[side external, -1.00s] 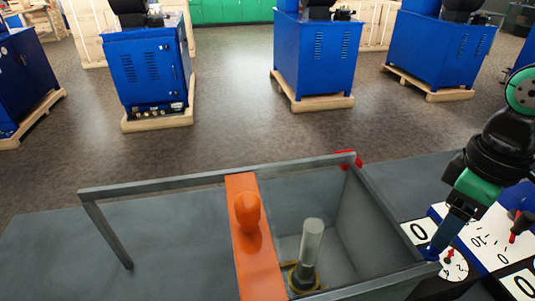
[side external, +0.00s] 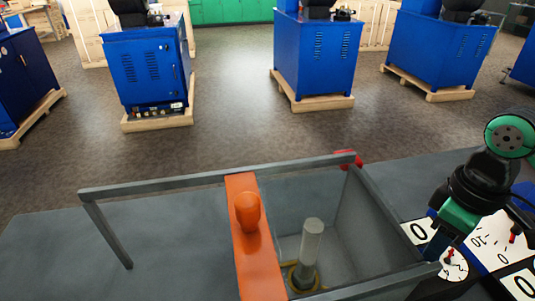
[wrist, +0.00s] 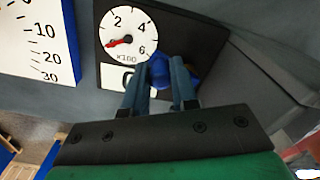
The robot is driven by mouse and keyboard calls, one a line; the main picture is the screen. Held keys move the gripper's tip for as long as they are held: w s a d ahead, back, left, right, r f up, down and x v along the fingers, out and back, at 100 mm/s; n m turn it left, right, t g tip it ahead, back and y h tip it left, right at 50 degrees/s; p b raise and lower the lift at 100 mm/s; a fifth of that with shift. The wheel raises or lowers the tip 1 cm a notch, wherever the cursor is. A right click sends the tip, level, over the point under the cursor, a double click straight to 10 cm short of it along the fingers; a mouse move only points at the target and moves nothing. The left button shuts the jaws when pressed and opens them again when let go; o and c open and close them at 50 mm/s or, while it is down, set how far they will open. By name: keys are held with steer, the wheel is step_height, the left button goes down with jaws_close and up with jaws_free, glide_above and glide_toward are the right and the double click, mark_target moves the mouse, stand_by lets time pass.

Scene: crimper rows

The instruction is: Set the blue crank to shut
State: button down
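The blue crank (wrist: 160,70) shows in the wrist view beside a round dial, partly covered by my fingers. Blue parts show between the fingertips and just right of the right finger. My gripper (wrist: 161,80) points at it with its two fingers apart, one on each side of the crank's blue knob. I cannot make out firm contact. In the side external view my gripper (side external: 438,246) is low at the right corner of the grey frame, and it hides the crank there. The crank's angle is not clear.
A dial with a red needle (wrist: 120,42) lies close to the fingers, with a scale panel (wrist: 35,35) to its left. A grey open bin (side external: 370,215), an orange bar with a knob (side external: 250,235) and an upright grey post (side external: 311,243) stand left of my gripper.

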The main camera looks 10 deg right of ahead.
stand_by(0.3)
steer(key=m, duration=0.2)
steer(key=s+a+m, duration=0.1)
steer(key=m, duration=0.1)
steer(key=shift+s+m, duration=0.2)
steer(key=shift+m, duration=0.1)
steer(key=shift+s+a+m, duration=0.25)
steer(key=shift+a+m, duration=0.05)
steer(key=shift+m, duration=0.85)
steer(key=shift+s+a+m, duration=0.2)
steer(key=shift+a+m, duration=0.1)
steer(key=shift+m, duration=0.85)
steer(key=c, duration=0.7)
jaws_free()
steer(key=shift+r, duration=2.85)
